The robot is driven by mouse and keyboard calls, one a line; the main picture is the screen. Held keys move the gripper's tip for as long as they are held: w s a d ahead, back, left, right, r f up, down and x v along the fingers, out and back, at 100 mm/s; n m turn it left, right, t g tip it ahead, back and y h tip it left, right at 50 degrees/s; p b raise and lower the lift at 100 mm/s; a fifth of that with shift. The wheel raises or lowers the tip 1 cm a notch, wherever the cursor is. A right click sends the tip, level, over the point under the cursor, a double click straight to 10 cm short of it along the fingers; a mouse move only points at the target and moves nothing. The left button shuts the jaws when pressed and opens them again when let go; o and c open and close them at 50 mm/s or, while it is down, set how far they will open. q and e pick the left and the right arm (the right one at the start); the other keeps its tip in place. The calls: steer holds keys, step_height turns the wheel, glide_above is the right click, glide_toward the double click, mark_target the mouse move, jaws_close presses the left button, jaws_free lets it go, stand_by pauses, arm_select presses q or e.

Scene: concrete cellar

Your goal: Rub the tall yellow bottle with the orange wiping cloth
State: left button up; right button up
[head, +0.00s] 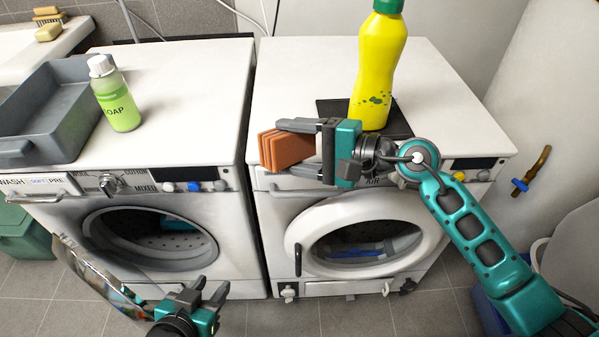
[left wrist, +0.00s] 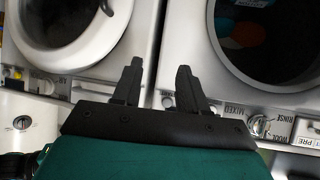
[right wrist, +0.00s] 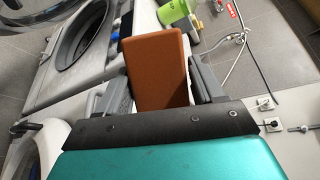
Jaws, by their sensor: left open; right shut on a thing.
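The tall yellow bottle (head: 378,65) stands upright on a dark mat (head: 335,107) on the right machine, in the head view. It has a green cap and dark green spots low on its side. My right gripper (head: 278,147) is shut on the folded orange wiping cloth (head: 285,152), in front of the machine's top edge and left of the bottle, apart from it. The cloth also shows between the fingers in the right wrist view (right wrist: 158,70). My left gripper (head: 211,288) is open and empty, low in front of the left machine; its fingers show in the left wrist view (left wrist: 160,68).
A green soap bottle (head: 118,100) and a grey tray (head: 60,105) stand on the left machine (head: 185,90). The right machine's top (head: 300,75) is clear around the mat. A wall tap (head: 530,172) is at the right.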

steer(key=w+d+m+t+h, duration=0.2)
steer(key=d+m+t, duration=0.1)
steer(key=d+t, duration=0.3)
steer(key=m+t+h+b, duration=0.1)
steer(key=m+t+h, duration=0.3)
steer(key=t+h, duration=0.1)
glide_toward(371, 88)
step_height(371, 88, down, 4)
steer(key=s+a, duration=0.2)
steer(key=w, duration=0.2)
steer(key=w+b, duration=0.1)
steer(key=w, duration=0.2)
steer(key=shift+w+a, duration=0.25)
steer(key=shift+w+b, duration=0.35)
steer(key=shift+w, duration=0.6)
step_height(371, 88, up, 4)
steer(key=p, duration=0.4)
steer(key=shift+s+r, duration=0.1)
steer(key=shift+r, duration=0.05)
